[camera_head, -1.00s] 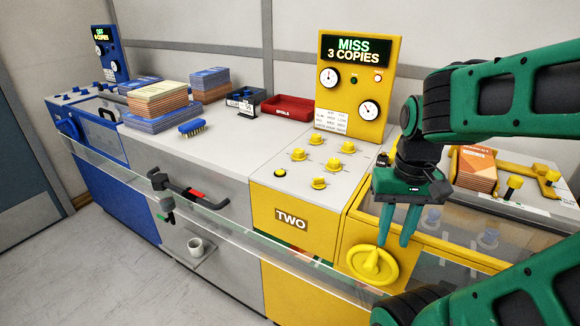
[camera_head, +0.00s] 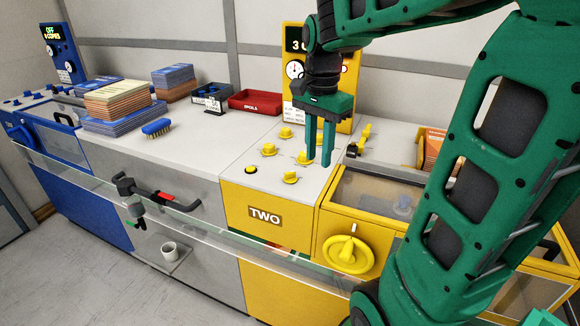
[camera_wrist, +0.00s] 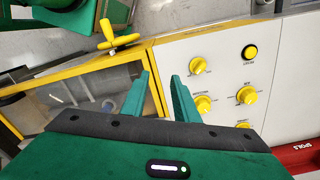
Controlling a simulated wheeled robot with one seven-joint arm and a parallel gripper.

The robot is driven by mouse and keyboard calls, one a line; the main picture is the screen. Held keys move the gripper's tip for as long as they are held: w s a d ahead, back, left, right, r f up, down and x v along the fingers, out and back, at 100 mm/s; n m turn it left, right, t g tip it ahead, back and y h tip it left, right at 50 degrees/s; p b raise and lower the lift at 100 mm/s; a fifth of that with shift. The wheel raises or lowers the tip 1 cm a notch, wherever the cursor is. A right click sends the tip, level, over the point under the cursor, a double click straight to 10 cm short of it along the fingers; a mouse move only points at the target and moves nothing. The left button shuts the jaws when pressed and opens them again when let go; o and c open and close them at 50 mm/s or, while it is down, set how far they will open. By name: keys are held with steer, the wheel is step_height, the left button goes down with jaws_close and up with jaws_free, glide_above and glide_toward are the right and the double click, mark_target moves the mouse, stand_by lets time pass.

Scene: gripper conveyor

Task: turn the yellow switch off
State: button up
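A yellow lever-like part with a black base (camera_head: 358,142) stands right of my gripper; I cannot tell its position, or whether it is the switch. The yellow machine's light top (camera_head: 247,153) carries several yellow knobs, one of them (camera_head: 290,177) near the front edge; they also show in the wrist view (camera_wrist: 198,65). My gripper (camera_head: 318,164) points down over the right side of this top, its fingers apart with nothing between them. The fingers hide part of a knob (camera_head: 303,158). In the wrist view the fingertips (camera_wrist: 161,78) are left of the knobs; I see no clear contact.
A yellow upright panel (camera_head: 290,40) stands behind, partly hidden by my arm. A yellow handwheel (camera_head: 347,254) is on the front, and a clear guard rail runs along it.

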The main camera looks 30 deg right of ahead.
mark_target(290, 172)
steer(key=w+a+r+m, duration=0.2)
steer(key=w+m, duration=0.3)
steer(key=w, duration=0.4)
steer(key=f, duration=1)
steer(key=shift+s+a+f, duration=0.1)
steer(key=shift+a+f, duration=0.1)
steer(key=shift+f, duration=0.05)
jaws_close()
steer(key=shift+d, duration=0.1)
